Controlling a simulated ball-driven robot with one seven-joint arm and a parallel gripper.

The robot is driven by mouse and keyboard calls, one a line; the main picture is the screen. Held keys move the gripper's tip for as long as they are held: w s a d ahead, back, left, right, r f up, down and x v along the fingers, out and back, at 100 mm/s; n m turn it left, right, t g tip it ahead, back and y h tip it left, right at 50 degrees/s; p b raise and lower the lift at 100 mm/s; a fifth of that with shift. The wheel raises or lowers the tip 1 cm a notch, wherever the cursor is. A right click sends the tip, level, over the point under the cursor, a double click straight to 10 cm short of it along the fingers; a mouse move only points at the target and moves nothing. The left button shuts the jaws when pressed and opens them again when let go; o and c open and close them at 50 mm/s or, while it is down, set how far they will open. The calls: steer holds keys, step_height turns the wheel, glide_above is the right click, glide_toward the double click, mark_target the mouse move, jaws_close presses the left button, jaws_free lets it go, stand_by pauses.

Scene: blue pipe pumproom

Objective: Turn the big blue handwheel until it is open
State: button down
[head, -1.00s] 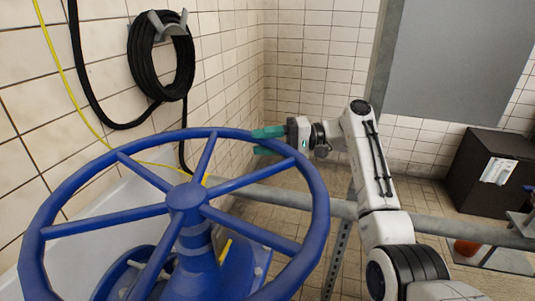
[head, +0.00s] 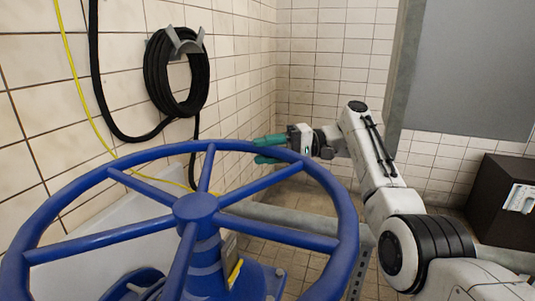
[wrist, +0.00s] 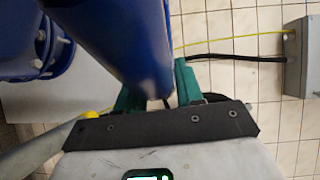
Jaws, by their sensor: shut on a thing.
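The big blue handwheel (head: 78,192) fills the lower left of the head view, its spokes meeting at a round hub on a blue valve body. My gripper (head: 265,150) comes from the right, with its green fingers at the wheel's far right rim. In the wrist view the blue rim (wrist: 125,40) passes between the two green fingers of my gripper (wrist: 158,82), which is shut on it. The exact finger contact is partly hidden by the rim.
A black hose coil (head: 172,75) hangs on the tiled wall at left, beside a yellow cable (head: 82,95). A grey pipe (head: 290,220) runs behind the wheel. A grey panel (head: 470,65) and dark box (head: 500,205) stand at right.

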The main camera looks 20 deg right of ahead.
steer(key=c, duration=0.8)
jaws_free()
